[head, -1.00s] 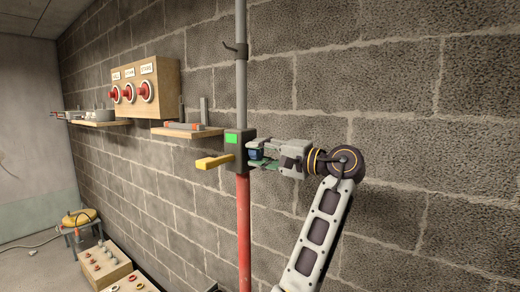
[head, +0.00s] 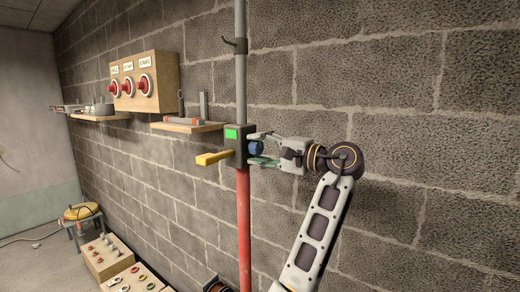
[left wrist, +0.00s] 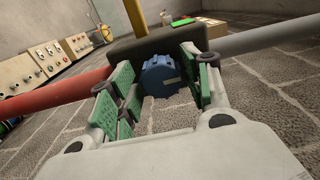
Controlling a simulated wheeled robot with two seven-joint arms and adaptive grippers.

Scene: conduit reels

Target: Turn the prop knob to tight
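The prop (head: 244,230) is an upright pole, red below and grey above, with a dark box (head: 238,155) at mid-height. A green patch shows on the box's face, and a yellow lever (head: 213,158) sticks out to the left. The blue knob (head: 256,148) is on the box's right side. It also shows in the left wrist view (left wrist: 160,76), with a pale mark on its face. My left gripper (head: 254,149) is open, its green-padded fingers on either side of the knob. I cannot tell whether a pad touches it. My right gripper is not in view.
A wooden panel with red knobs (head: 147,82) hangs on the block wall, left of the prop. Shelves (head: 187,127) with tools are below it. Wooden boxes (head: 104,256) and a stool with a yellow reel (head: 81,211) stand on the floor. The wall at right is bare.

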